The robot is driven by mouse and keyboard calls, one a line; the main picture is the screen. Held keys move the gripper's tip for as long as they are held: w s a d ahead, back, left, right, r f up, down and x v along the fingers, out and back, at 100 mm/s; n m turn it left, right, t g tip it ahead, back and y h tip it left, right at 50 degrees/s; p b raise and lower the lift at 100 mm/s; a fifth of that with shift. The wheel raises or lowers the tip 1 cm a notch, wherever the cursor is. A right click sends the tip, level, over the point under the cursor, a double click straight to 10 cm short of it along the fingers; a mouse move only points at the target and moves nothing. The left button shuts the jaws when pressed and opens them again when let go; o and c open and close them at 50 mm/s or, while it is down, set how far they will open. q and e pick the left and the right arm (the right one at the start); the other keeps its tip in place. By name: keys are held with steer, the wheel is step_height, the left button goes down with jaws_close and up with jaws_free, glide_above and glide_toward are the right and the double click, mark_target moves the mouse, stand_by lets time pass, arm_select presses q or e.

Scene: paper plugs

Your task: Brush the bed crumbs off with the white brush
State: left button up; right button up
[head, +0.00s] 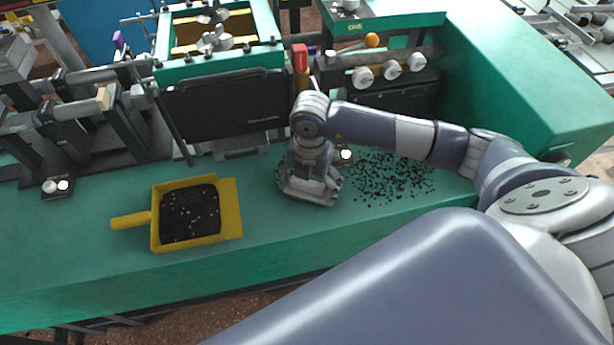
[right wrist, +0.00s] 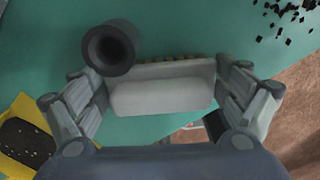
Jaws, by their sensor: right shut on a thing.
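My right gripper (head: 310,190) is low over the green bed (head: 262,232), between the yellow dustpan and the loose crumbs. In the right wrist view its fingers (right wrist: 160,88) are shut on the white brush (right wrist: 162,95), one at each end of the block. A strip of tan bristles shows along the brush's far edge. Dark crumbs (head: 393,180) are scattered on the bed to the right of the gripper; some show at the top right of the wrist view (right wrist: 285,12). My left gripper is out of view.
The yellow dustpan (head: 229,205) lies left of the gripper, its handle pointing left, with dark crumbs inside. A black machine panel (head: 225,105) stands behind. A grey hollow cylinder (right wrist: 110,47) is close to the brush in the wrist view. The bed's front edge is close.

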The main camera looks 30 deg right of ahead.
mark_target(289, 186)
steer(key=shift+w+d+r, duration=0.1)
steer(key=shift+w+r, duration=0.2)
steer(key=shift+w, duration=0.35)
steer(key=shift+w+a+f, duration=0.1)
steer(key=shift+w+a, duration=0.15)
steer(key=shift+a, duration=0.25)
steer(key=shift+w+a, duration=0.2)
steer(key=shift+a, duration=0.25)
steer(key=shift+w+a+f, duration=0.1)
steer(key=shift+w+a, duration=0.05)
steer(key=shift+a, duration=0.4)
steer(key=shift+w+a+f, duration=0.1)
steer(key=shift+w+a, duration=0.05)
steer(key=shift+a, duration=0.4)
steer(key=shift+a+b, duration=0.3)
steer(key=shift+a, duration=0.25)
steer(key=shift+w+a+f+b, duration=0.1)
steer(key=shift+w+a+b, duration=0.1)
steer(key=shift+a, duration=0.7)
steer(key=shift+w+a+f+b, duration=0.1)
steer(key=shift+w+a, duration=0.05)
steer(key=shift+a, duration=0.75)
steer(key=shift+r+p, duration=2.3)
steer(key=shift+r, duration=0.75)
